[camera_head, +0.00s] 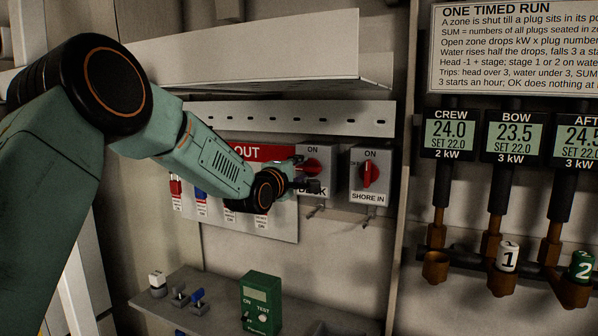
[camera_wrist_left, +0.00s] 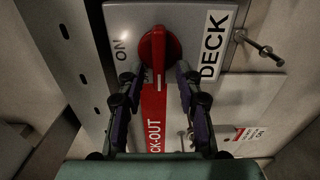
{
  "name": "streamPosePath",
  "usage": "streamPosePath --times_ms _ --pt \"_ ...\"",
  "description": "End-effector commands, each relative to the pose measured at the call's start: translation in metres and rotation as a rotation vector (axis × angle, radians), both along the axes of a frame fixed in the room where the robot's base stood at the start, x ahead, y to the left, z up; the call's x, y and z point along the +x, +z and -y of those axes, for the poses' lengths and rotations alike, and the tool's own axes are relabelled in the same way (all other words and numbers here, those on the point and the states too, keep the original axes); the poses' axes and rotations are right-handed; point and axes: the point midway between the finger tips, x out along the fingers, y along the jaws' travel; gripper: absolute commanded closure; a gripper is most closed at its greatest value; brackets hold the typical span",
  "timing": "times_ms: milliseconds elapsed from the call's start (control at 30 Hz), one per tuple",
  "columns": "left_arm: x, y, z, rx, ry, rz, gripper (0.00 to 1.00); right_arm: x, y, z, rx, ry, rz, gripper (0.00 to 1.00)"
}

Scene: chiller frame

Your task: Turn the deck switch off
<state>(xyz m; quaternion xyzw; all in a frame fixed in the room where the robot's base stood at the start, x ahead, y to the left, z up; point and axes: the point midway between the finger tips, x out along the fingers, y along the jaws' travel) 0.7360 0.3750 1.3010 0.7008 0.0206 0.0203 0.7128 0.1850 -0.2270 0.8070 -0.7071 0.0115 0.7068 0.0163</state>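The DECK switch is a grey box (camera_head: 316,153) with a red rotary knob (camera_head: 312,165) on the panel, partly covered by my left gripper in the head view. In the left wrist view, its red knob (camera_wrist_left: 158,55) lies between the ON label and the DECK label (camera_wrist_left: 213,45). My left gripper (camera_head: 303,175) reaches it from the left. In the wrist view the left gripper (camera_wrist_left: 158,78) is open, with one finger on each side of the knob. Whether they touch it is unclear. The knob's exact setting is hard to tell. My right gripper is out of view.
The SHORE IN switch (camera_head: 370,175) with its own red knob stands just right of DECK. A red lock-out board (camera_head: 260,153) hangs on the left behind my arm. A shelf below holds a green tester (camera_head: 261,302) and small parts. A metal ledge (camera_head: 270,60) juts out above.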

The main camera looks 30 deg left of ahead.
Motion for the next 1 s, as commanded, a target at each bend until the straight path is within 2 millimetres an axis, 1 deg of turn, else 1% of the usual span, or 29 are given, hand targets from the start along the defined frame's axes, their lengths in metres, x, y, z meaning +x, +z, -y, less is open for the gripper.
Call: streamPosePath --times_ms 167,267,467,800,1000 --pt "-0.001 0.001 0.0 0.001 0.0 0.001 0.65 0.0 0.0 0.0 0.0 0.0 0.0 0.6" --pt "-0.007 0.001 0.0 -0.001 0.0 0.0 0.65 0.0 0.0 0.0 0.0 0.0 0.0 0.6" --pt "-0.033 0.001 0.002 -0.004 -0.001 0.002 0.65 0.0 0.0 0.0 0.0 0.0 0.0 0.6" --pt "-0.087 0.001 0.005 -0.006 0.0 0.001 0.65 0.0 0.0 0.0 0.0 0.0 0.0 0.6" --pt "-0.111 0.0 0.005 -0.005 0.001 0.001 0.65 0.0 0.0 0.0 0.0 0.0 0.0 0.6"
